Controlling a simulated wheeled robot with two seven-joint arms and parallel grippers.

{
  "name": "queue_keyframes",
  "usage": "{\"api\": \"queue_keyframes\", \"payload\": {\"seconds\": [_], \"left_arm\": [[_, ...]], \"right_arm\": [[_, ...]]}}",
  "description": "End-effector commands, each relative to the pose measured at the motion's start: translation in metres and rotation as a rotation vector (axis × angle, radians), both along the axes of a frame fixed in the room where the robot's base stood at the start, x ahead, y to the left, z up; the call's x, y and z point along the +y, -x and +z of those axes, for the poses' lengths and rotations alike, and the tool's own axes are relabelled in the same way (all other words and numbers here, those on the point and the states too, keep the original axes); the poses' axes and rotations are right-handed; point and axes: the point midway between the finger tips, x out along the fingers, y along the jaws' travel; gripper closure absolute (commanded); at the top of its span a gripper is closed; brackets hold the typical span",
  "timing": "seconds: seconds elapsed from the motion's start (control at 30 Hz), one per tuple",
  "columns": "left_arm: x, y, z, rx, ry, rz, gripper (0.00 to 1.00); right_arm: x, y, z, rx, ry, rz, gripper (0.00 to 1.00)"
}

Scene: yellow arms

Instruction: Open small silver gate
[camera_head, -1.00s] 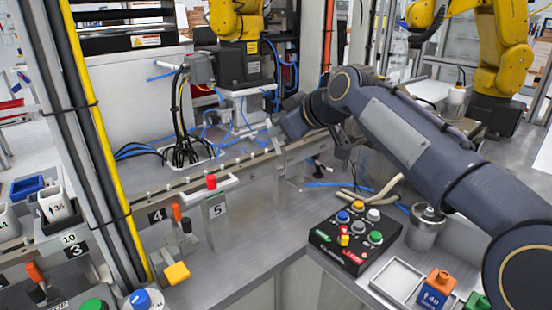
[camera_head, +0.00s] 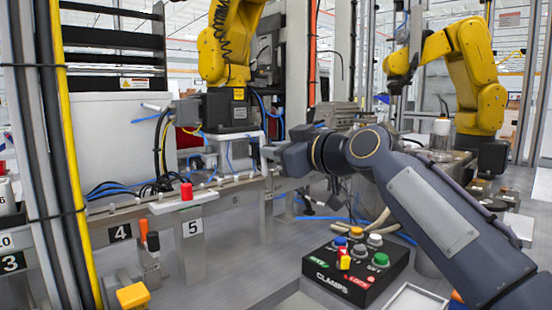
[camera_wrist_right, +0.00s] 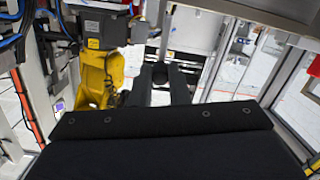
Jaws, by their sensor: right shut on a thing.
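My right gripper (camera_head: 270,163) is at the right part of the silver rail (camera_head: 236,189), behind the button box. It is shut on a small silver part there. This part appears to be the small gate, but the gripper and wrist mostly hide it, so I cannot tell how far it is open. In the right wrist view the dark gripper (camera_wrist_right: 163,80) reaches away from the camera; the held part is not clear there. My left gripper is not in view.
A black button box (camera_head: 355,270) stands below my right forearm. A stand marked 5 with a red button (camera_head: 186,191) is left of the gripper. Yellow robot arms (camera_head: 228,45) stand behind the rail. Blue and beige cables lie near my wrist.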

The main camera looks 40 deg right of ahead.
Motion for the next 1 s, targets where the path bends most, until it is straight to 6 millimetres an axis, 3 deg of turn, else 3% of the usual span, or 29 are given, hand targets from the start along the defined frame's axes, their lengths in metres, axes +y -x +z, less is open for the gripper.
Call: {"api": "queue_keyframes", "payload": {"seconds": [0.27,0.3,0.47,0.77,1.0], "left_arm": [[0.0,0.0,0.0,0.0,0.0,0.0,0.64],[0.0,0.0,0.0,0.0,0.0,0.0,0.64],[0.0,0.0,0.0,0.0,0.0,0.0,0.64],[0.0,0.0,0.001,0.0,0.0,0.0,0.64],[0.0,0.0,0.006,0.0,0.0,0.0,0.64]], "right_arm": [[0.0,0.0,0.003,-0.007,0.0,-0.001,1.0],[0.0,0.0,0.003,-0.007,0.0,-0.001,0.83],[0.0,0.0,0.002,-0.004,0.0,-0.001,0.62],[0.0,0.002,0.001,-0.002,0.0,0.0,0.62],[-0.003,0.035,0.007,-0.006,0.0,-0.002,0.62]]}}
